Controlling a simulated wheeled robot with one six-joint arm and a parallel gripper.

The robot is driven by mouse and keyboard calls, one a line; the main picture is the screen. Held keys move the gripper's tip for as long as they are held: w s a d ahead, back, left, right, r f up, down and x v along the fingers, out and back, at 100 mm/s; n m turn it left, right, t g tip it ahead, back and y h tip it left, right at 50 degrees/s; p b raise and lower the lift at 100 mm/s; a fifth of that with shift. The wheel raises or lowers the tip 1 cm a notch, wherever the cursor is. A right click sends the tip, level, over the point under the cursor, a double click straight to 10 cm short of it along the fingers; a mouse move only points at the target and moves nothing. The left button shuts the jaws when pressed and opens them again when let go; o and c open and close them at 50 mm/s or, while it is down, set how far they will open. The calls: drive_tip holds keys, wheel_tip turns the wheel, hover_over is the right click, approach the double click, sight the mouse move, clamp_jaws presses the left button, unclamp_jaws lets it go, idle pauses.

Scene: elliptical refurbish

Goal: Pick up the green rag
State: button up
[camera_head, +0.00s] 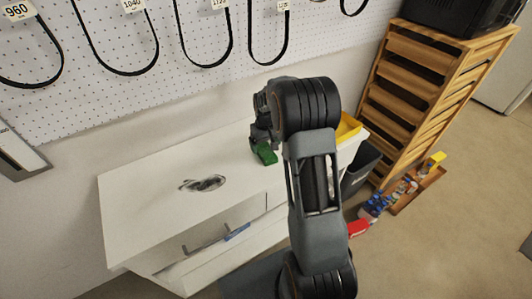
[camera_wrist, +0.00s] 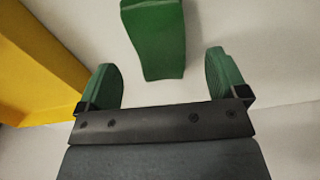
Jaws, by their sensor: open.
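The green rag (camera_wrist: 155,40) shows in the wrist view as a folded green block lying on the white top, its upper end cut off by the picture edge. My gripper (camera_wrist: 163,78) is open, with a green-padded finger on each side of the picture. The rag is ahead of the gap between the fingers, with clear space to either side, and neither finger appears to touch it. In the head view a green patch (camera_head: 265,153) shows below my gripper at the back right of the cabinet top. My arm hides part of that area.
A white cabinet (camera_head: 140,205) carries a small shiny grey object (camera_head: 203,184). A yellow bin (camera_head: 347,128) stands to the right, also at left in the wrist view (camera_wrist: 35,60). A dark bin (camera_head: 360,168) and wooden rack (camera_head: 410,75) stand beyond. Belts hang on the pegboard (camera_head: 180,85).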

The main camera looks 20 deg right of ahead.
sight(266, 150)
drive_tip(key=shift+d+f+p, duration=0.1)
drive_tip(key=shift+f+p, duration=0.2)
drive_tip(key=shift+f, duration=1.8)
drive_tip(key=shift+c, duration=0.4)
drive_tip(key=c, duration=0.9)
